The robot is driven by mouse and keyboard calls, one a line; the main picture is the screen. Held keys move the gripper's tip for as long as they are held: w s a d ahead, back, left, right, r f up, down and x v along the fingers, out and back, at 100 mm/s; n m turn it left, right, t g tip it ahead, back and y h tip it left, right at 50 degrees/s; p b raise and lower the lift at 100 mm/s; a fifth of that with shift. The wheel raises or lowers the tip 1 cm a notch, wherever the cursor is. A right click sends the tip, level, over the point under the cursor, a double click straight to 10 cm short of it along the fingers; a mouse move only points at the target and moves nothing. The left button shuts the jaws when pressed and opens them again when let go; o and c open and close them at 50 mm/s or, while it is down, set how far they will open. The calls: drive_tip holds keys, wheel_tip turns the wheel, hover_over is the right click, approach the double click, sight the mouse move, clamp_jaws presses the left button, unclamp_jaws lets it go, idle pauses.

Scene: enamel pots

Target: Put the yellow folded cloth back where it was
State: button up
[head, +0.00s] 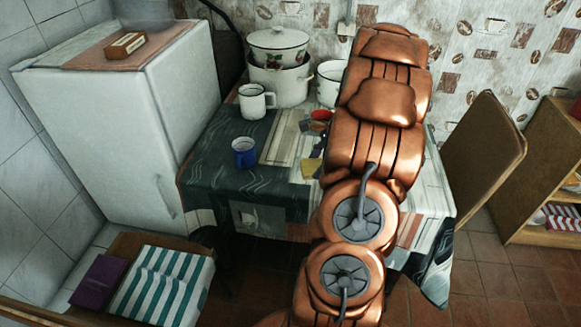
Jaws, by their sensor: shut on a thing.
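My copper-coloured arm rises across the middle of the head view and covers much of the table. A small yellow patch (310,168) shows at the left edge of the arm, over the table. It may be the yellow folded cloth, but too little shows to be sure, and I cannot tell whether it is held or lies on the table.
The table (215,185) carries a blue mug (244,153), a white mug (252,102), stacked enamel pots (278,85), a white pot (330,82) and a red item (320,115). A fridge (130,120) stands left, a chair (485,150) right. A striped cloth (160,285) lies front left.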

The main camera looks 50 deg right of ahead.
drive_tip(key=s+m, duration=0.1)
drive_tip(key=s+d+m, duration=0.1)
drive_tip(key=s+d+m+t, duration=0.1)
drive_tip(key=shift+s+d+f+h, duration=0.1)
drive_tip(key=shift+s+f+h, duration=0.15)
drive_tip(key=shift+s+h, duration=0.15)
drive_tip(key=shift+w+d, duration=0.1)
drive_tip(key=shift+w, duration=0.1)
drive_tip(key=p, duration=0.3)
hover_over(286, 164)
drive_tip(key=s, duration=0.1)
drive_tip(key=shift+d+f, duration=0.45)
drive_tip(key=shift+f, duration=2)
drive_tip(key=shift+f, duration=0.1)
drive_tip(key=o, duration=1.3)
